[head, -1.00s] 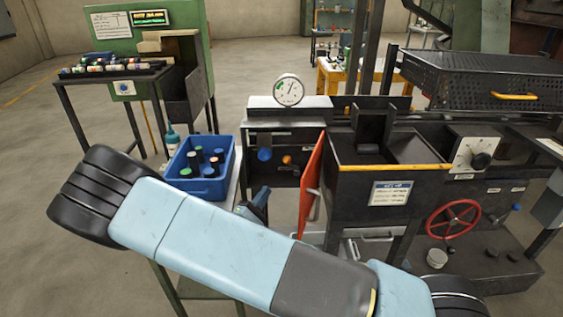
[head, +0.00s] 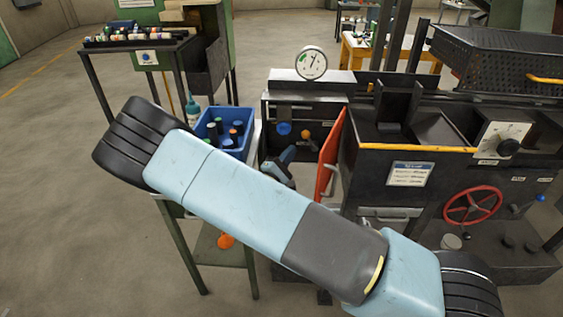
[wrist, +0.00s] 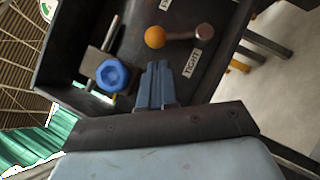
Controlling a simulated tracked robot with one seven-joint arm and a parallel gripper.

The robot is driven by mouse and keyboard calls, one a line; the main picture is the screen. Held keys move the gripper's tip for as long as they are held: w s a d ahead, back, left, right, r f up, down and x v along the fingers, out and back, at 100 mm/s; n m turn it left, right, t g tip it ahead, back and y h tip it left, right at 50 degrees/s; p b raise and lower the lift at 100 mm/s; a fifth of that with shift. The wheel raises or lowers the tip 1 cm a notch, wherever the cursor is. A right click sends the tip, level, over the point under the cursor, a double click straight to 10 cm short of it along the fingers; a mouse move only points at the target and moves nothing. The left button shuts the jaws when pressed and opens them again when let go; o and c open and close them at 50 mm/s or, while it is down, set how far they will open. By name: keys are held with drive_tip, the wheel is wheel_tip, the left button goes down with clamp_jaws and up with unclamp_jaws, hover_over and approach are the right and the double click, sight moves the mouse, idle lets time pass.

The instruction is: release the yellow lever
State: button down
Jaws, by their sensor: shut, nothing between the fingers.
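The yellow lever shows in the wrist view as a short metal arm with an orange-yellow ball knob (wrist: 155,37), lying roughly sideways from its pivot on a dark panel. A label that seems to read "TIGHT" is beside it. In the head view the same ball (head: 305,134) is on the dark panel under the gauge. My gripper (wrist: 156,64) is shut and empty, its fingertips just below the ball in the wrist view and apart from it in the picture. It also shows in the head view (head: 288,155), in front of the panel, below the knobs.
A blue knob (wrist: 113,75) is left of my fingers. The open red door (head: 331,155) stands right of my gripper. A blue bin (head: 223,130) with several bottles is on the stand at left. A gauge (head: 311,63) tops the panel. A red handwheel (head: 472,204) is at right.

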drive_tip(key=shift+x, duration=1.9)
drive_tip(key=shift+w+a, duration=0.1)
drive_tip(key=shift+a, duration=0.15)
drive_tip(key=shift+r, duration=0.15)
